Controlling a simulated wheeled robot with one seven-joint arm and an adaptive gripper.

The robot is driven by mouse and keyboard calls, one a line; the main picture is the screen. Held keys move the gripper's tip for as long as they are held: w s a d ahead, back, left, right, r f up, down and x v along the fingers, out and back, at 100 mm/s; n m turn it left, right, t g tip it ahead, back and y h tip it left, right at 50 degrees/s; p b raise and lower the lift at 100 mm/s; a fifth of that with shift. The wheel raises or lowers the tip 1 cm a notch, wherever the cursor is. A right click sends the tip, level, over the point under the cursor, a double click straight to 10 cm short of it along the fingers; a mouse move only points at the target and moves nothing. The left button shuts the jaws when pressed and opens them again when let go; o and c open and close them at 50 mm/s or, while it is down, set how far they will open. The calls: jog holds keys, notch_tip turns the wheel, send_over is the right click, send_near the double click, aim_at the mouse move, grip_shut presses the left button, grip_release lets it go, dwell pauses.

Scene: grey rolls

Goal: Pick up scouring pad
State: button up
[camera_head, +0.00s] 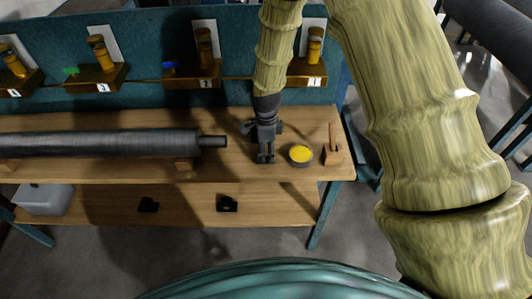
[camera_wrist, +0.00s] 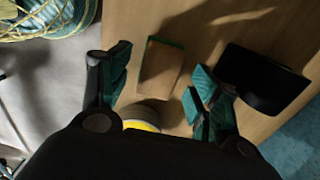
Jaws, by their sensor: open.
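A brown block with a green edge (camera_wrist: 160,68), which looks like the scouring pad, lies on the wooden bench in the wrist view. My gripper (camera_wrist: 160,78) is open above it, with one finger to each side of the block in the picture. Nothing is held, and I cannot tell how high the fingertips are. In the head view my gripper (camera_head: 265,156) points down over the right part of the bench. There I cannot make out the pad; the gripper seems to hide it.
A round tin with a yellow top (camera_head: 301,154) stands close right of my gripper, partly seen in the wrist view (camera_wrist: 142,125). A wooden block with a peg (camera_head: 333,150) stands farther right. A black object (camera_wrist: 265,80) lies near one finger. A grey roll (camera_head: 110,143) lies left.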

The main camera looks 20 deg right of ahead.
jog(key=shift+f, duration=0.9)
jog(key=c, duration=1.2)
jog(key=shift+r, duration=0.1)
jog(key=shift+r+b, duration=0.4)
jog(key=shift+r, duration=0.45)
jog(key=shift+s+d+r+b, duration=0.15)
jog(key=shift+r+b, duration=0.1)
jog(key=shift+r, duration=0.15)
jog(key=shift+s+d+r+b, duration=0.1)
jog(key=shift+r+b, duration=0.15)
jog(key=shift+r, duration=0.1)
jog(key=s+d+b, duration=0.1)
jog(key=s+d, duration=0.2)
jog(key=s, duration=0.1)
jog(key=s+d+r+b, duration=0.1)
jog(key=s+d, duration=0.2)
jog(key=s, duration=0.1)
jog(key=s+d+b, duration=0.1)
jog(key=s+d, duration=0.2)
jog(key=s, duration=0.1)
jog(key=shift+s+d+r+b, duration=0.1)
jog(key=shift+d+r+b, duration=0.05)
jog(key=shift+r+b, duration=0.2)
